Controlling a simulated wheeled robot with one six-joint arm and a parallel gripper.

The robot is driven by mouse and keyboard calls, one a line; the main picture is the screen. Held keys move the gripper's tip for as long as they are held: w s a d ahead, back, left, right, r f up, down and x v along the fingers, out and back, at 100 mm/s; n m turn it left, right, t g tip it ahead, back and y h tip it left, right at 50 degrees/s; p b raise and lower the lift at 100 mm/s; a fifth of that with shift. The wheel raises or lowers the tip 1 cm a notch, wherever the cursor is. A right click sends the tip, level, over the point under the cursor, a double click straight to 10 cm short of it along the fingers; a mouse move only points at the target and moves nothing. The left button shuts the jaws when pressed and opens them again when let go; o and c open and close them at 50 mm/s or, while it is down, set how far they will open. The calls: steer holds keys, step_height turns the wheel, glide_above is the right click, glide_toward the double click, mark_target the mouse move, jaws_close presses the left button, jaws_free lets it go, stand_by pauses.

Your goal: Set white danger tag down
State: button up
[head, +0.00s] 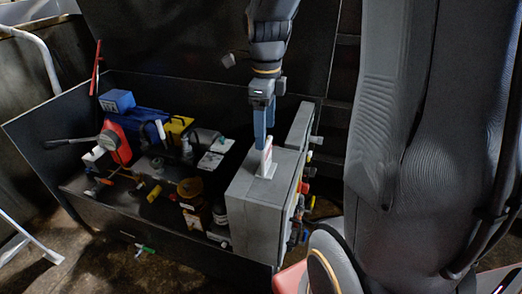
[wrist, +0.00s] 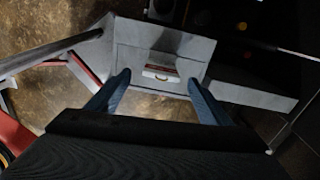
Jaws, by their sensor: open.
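The white danger tag (head: 267,168) is on the top face of a grey box (head: 238,196), close to the fingertips of my gripper (head: 265,143). It has some red on it. In the wrist view the tag (wrist: 161,73) lies between my two blue fingers (wrist: 159,79), with a clear gap on each side. My gripper is open and points down over the box top. In the head view the fingers overlap one another and partly cover the tag's upper part.
Left of the grey box, an open black bin (head: 90,205) holds mixed items, including a blue box (head: 117,101), a red part with a lever (head: 117,140) and bottles. Coloured knobs stick out from the grey box's right side. A dark panel stands behind.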

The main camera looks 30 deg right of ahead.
steer(key=s+a+f+n, duration=0.3)
steer(key=s+a+n, duration=0.1)
steer(key=n, duration=0.9)
steer(key=s+a+f+n, duration=0.3)
steer(key=s+n, duration=0.3)
steer(key=n, duration=0.7)
steer(key=shift+a+f+t, duration=0.25)
steer(key=shift+a+t, duration=0.05)
steer(key=shift+a, duration=0.6)
